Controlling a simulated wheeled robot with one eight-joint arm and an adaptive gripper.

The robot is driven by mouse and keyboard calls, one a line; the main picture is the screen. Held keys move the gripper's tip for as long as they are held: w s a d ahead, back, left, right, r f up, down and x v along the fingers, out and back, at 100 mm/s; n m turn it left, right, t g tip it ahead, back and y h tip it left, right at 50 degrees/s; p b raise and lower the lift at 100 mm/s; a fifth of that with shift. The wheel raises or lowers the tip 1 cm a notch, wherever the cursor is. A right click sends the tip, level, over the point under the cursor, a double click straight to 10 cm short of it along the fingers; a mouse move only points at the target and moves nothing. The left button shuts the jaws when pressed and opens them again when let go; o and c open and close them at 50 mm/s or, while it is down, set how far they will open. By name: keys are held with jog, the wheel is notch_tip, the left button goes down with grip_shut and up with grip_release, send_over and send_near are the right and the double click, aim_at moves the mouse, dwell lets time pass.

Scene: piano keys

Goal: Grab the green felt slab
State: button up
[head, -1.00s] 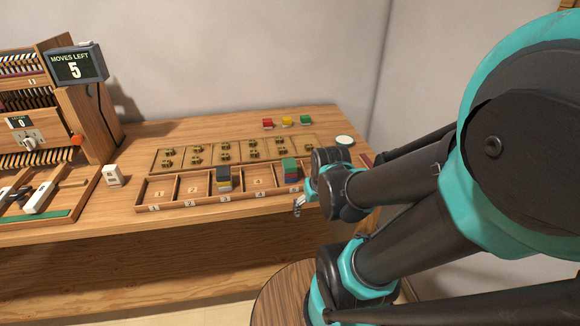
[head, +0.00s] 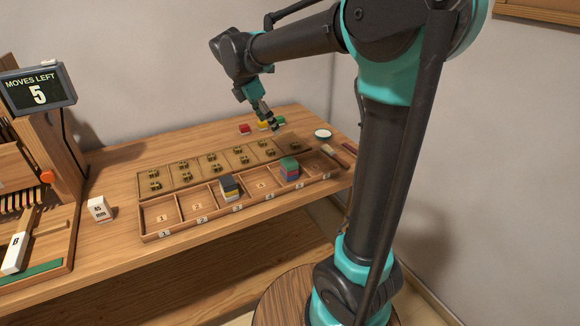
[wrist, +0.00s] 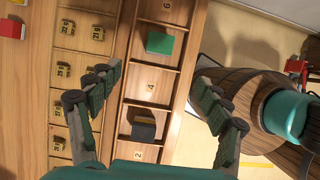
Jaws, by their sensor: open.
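A green slab (head: 289,162) lies on top of a stack with red and blue layers in the numbered wooden tray (head: 190,226), in the compartment between 4 and 6. The green top also shows in the wrist view (wrist: 160,43). A separate green block (head: 280,121) sits at the back of the table beside a yellow block (head: 264,125) and a red block (head: 245,129). My gripper (head: 273,128) is open and empty, above the back part of the table. In the wrist view, its spread fingers (wrist: 160,92) frame the tray, with the green-topped stack beyond the fingertips.
A dark-topped stack (head: 229,184) stands in compartment 3. A board with brass pieces (head: 213,162) lies behind the tray. A counter sign reading 5 (head: 38,93) and a wooden machine are at the left.

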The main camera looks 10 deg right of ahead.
aim_at(289, 161)
jog(key=x, duration=1.7)
jog(key=shift+d+f, duration=0.1)
jog(key=shift+d, duration=0.05)
jog(key=shift+c, duration=0.2)
jog(key=c, duration=0.9)
